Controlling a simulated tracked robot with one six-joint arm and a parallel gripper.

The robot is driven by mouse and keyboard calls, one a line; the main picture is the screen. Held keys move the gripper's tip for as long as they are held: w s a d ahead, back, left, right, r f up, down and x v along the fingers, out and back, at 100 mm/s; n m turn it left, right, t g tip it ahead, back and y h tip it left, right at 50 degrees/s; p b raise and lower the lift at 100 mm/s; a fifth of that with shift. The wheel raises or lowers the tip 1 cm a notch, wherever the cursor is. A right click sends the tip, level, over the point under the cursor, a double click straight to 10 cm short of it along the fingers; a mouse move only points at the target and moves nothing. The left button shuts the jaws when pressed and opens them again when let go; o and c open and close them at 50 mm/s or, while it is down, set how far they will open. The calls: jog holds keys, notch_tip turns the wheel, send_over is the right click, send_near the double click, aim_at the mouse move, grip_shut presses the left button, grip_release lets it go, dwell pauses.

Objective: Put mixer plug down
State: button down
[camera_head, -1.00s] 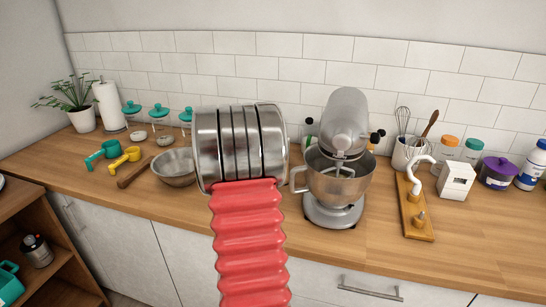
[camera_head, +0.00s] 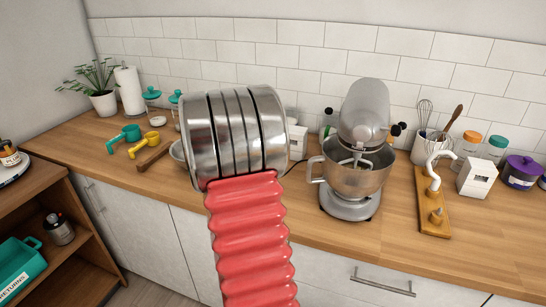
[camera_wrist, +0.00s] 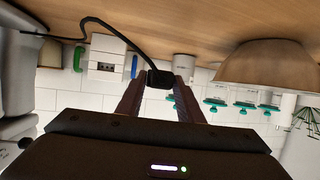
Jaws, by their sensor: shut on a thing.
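The black mixer plug (camera_wrist: 160,80) is between the two fingertips of my gripper (camera_wrist: 158,88) in the wrist view, which shows the counter upside down. My gripper is shut on it. The plug's black cord (camera_wrist: 105,24) loops away to the left, towards the mixer. The grey stand mixer (camera_head: 362,115) with its steel bowl stands on the counter in the head view. A bit of cord (camera_head: 294,167) shows left of its bowl. In the head view my own arm hides the gripper and the plug. I cannot tell whether the plug touches the counter.
A white socket box (camera_wrist: 107,62) stands by the tiled wall, beside the plug in the wrist view. A bowl (camera_wrist: 268,66) and teal-lidded jars (camera_wrist: 215,104) are on the other side. A wooden stand (camera_head: 432,207) is right of the mixer. The counter front (camera_head: 300,215) is clear.

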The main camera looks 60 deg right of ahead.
jog(key=w+a+r+n+t+y, duration=0.25)
jog(key=w+a, duration=0.55)
jog(key=a, duration=0.4)
jog(key=w+a+r+n+t+y, duration=0.1)
jog(key=w+a+n+t, duration=0.2)
jog(key=w+a, duration=0.8)
jog(key=a+r+n+t+y, duration=0.1)
jog(key=a+n+y, duration=0.1)
jog(key=a, duration=1.3)
jog(key=w+a+r+n+t+y, duration=0.1)
jog(key=a+r+n+t+y, duration=0.1)
jog(key=a, duration=1.4)
jog(key=shift+w+a+r+n+y, duration=0.15)
jog(key=shift+a+n+y, duration=0.15)
jog(key=shift+n+y, duration=0.35)
